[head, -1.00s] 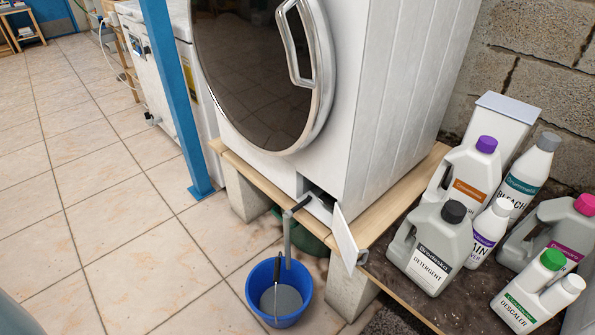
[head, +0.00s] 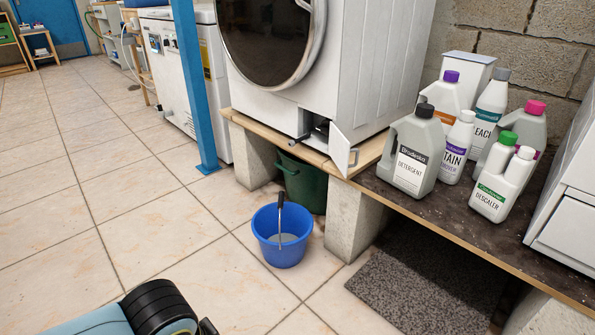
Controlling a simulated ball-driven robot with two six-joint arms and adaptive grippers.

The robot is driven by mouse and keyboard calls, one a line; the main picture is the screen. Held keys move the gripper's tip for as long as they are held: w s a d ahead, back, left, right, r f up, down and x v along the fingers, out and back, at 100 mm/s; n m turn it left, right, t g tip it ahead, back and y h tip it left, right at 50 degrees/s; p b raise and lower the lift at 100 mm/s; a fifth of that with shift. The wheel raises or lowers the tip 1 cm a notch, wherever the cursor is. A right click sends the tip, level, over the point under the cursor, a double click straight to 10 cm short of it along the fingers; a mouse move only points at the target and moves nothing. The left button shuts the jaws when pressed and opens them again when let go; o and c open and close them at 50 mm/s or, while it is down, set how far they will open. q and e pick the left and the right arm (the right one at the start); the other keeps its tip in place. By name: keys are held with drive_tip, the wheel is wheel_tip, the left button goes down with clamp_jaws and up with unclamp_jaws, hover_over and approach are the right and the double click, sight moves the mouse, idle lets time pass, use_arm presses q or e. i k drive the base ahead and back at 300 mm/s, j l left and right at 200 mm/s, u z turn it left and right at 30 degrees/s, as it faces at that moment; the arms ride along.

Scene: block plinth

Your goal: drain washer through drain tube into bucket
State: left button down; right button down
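The white washer (head: 372,75) stands on a wooden shelf, with its dark round door shut. Its small lower flap (head: 342,148) hangs open at the front right corner. One of my arm links enters at the bottom left, apart from the bucket. Neither gripper shows clearly.
A green bin (head: 302,182) stands under the shelf between concrete blocks. Several bottles, including detergent (head: 411,165) and descaler (head: 495,190), stand at right. A grey mat (head: 410,295) lies below. A blue post (head: 188,85) rises at left. Floor left of the bucket is clear.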

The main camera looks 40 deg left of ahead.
sight(291, 143)
drive_tip(key=i+j, duration=0.15)
drive_tip(key=j, duration=0.2)
drive_tip(key=i+j, duration=0.15)
drive_tip(key=j, duration=0.15)
drive_tip(key=i+j, duration=0.15)
drive_tip(key=j, duration=0.2)
drive_tip(key=i+j, duration=0.15)
drive_tip(key=j, duration=0.15)
